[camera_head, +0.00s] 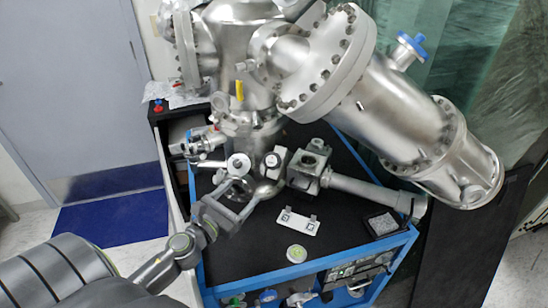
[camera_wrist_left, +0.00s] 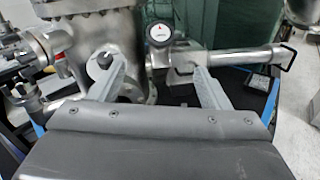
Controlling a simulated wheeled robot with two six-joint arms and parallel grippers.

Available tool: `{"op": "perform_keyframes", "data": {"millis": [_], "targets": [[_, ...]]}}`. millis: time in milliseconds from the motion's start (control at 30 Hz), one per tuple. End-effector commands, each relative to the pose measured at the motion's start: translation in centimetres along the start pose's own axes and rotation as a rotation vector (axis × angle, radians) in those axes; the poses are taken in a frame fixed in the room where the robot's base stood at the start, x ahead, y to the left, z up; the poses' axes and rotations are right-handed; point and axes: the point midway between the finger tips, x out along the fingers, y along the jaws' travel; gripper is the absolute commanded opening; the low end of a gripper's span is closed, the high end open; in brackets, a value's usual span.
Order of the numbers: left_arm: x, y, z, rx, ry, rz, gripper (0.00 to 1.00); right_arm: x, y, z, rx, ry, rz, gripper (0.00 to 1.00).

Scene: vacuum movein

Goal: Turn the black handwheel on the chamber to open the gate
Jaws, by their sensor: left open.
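The steel chamber (camera_head: 247,95) stands at the back of the cart, with fittings low on its front. My left gripper (camera_head: 246,184) is open and empty, just in front of these fittings. In the left wrist view its fingers (camera_wrist_left: 146,64) are spread wide. Contact with the fittings cannot be made out. My right gripper is out of view.
A metal block with a long tube (camera_head: 360,188) extends right of the fittings. The blue-edged black cart top (camera_head: 250,240) holds a white plate (camera_head: 298,221) and a dark box (camera_head: 382,223). A large flanged cylinder (camera_head: 400,105) overhangs the right.

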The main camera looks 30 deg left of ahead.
Motion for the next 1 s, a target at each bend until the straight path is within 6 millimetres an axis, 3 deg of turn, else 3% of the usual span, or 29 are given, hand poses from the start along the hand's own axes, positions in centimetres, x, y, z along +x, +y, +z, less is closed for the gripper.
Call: {"op": "perform_keyframes", "data": {"millis": [100, 200, 567, 800, 1000], "targets": [[2.2, 0.0, 0.6, -0.005, -0.003, 0.001, 0.7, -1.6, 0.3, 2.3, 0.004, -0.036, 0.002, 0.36], [4.1, 0.1, 0.6, -0.005, -0.003, 0.002, 0.7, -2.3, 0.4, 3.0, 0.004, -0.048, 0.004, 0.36], [10.9, 0.0, 0.2, -0.007, -0.002, 0.001, 0.7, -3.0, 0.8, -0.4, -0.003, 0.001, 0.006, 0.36], [14.5, 0.0, 0.1, -0.007, -0.002, 0.002, 0.7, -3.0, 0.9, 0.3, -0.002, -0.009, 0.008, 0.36], [15.7, 0.0, 0.1, -0.006, 0.0, 0.001, 0.7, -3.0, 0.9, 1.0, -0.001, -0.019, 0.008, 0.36]]}}
